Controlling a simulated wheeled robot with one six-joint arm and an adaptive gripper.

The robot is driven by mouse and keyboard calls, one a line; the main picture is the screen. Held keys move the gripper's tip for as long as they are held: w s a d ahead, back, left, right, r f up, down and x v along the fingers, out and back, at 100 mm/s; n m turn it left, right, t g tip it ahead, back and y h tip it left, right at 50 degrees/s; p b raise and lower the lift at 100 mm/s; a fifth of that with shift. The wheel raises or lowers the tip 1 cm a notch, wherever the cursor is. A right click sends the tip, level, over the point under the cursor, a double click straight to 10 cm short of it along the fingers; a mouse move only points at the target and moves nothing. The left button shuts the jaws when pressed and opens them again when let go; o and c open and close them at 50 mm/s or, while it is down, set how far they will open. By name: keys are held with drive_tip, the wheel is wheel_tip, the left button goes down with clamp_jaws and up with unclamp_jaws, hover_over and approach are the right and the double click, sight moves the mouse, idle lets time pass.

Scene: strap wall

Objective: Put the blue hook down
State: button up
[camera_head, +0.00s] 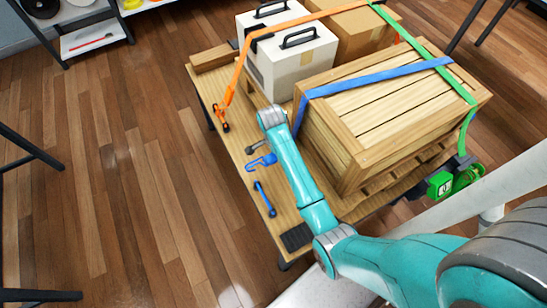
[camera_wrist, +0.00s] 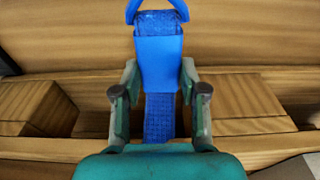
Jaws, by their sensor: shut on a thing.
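In the wrist view my gripper (camera_wrist: 160,88) is shut on the blue hook (camera_wrist: 158,62), with one finger at each side of its flat blue body. A curved blue end shows at the top of that view, and blue webbing (camera_wrist: 160,118) runs down between the fingers. Behind it are wooden boards and blocks. In the head view my wrist is at the left side of the wooden crate, and my arm hides the fingers and the held hook. The blue strap (camera_head: 380,77) crosses the crate top and drops over its left edge.
On the wooden table (camera_head: 228,135), left of my arm, lie a bent blue piece (camera_head: 262,161) and a blue bar (camera_head: 264,198). An orange strap hook (camera_head: 222,110) is near the left edge. The crate (camera_head: 370,115) and white boxes (camera_head: 290,55) stand behind. Floor at left is clear.

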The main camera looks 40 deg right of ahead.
drive_tip(key=shift+f, duration=2.8)
drive_tip(key=o, duration=0.8)
drive_tip(key=shift+f, duration=0.1)
